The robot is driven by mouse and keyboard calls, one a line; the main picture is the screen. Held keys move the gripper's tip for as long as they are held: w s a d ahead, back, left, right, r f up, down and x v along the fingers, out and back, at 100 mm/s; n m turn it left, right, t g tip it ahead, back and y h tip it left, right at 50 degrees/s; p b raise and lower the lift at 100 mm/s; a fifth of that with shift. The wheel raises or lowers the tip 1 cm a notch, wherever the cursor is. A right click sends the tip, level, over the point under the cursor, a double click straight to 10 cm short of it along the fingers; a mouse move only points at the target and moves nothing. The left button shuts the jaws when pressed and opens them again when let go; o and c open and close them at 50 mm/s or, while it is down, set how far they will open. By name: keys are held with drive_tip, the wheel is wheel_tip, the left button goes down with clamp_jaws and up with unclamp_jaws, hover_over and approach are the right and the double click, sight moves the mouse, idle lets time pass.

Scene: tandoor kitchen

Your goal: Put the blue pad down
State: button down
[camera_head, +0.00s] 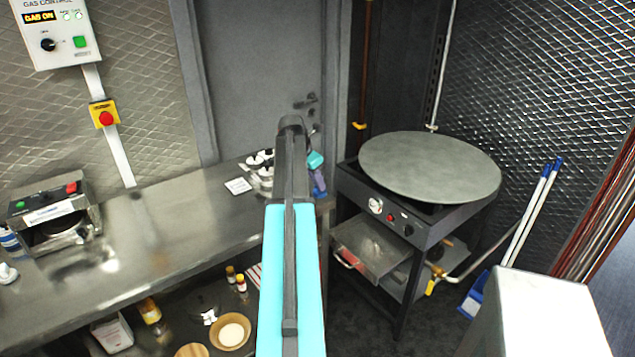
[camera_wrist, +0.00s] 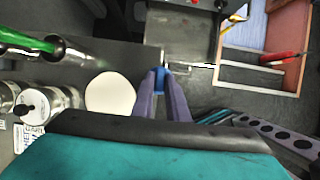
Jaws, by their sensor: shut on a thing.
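My gripper (camera_wrist: 162,88) shows in the wrist view as two purple fingers. They are shut on the small blue pad (camera_wrist: 159,78) at their tips. Most of the pad is hidden between the fingers. In the head view my gripper (camera_head: 319,188) is partly behind my arm, near the right end of the steel counter (camera_head: 190,225).
Steel jars (camera_wrist: 30,100) and a white round item (camera_wrist: 110,93) are left of the fingers. A griddle stove (camera_head: 430,165) stands right of the counter. A control box (camera_head: 55,205) is on the far left. The counter's middle is mostly clear.

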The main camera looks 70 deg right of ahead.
drive_tip(key=shift+w+d+f+p, duration=0.1)
drive_tip(key=shift+w+d+p, duration=0.2)
drive_tip(key=shift+d, duration=0.6)
drive_tip(key=shift+w+d+f+p, duration=0.1)
drive_tip(key=shift+w+d+p, duration=0.25)
drive_tip(key=shift+d, duration=0.6)
drive_tip(key=shift+w+d+f+p, duration=0.15)
drive_tip(key=shift+w+d, duration=0.25)
drive_tip(key=shift+d, duration=0.5)
drive_tip(key=shift+f+p, duration=0.75)
drive_tip(key=shift+f, duration=0.95)
drive_tip(key=shift+f, duration=0.1)
drive_tip(key=c, duration=1.7)
unclamp_jaws()
drive_tip(key=shift+c, duration=0.2)
drive_tip(key=b+v, duration=0.3)
drive_tip(key=v, duration=0.9)
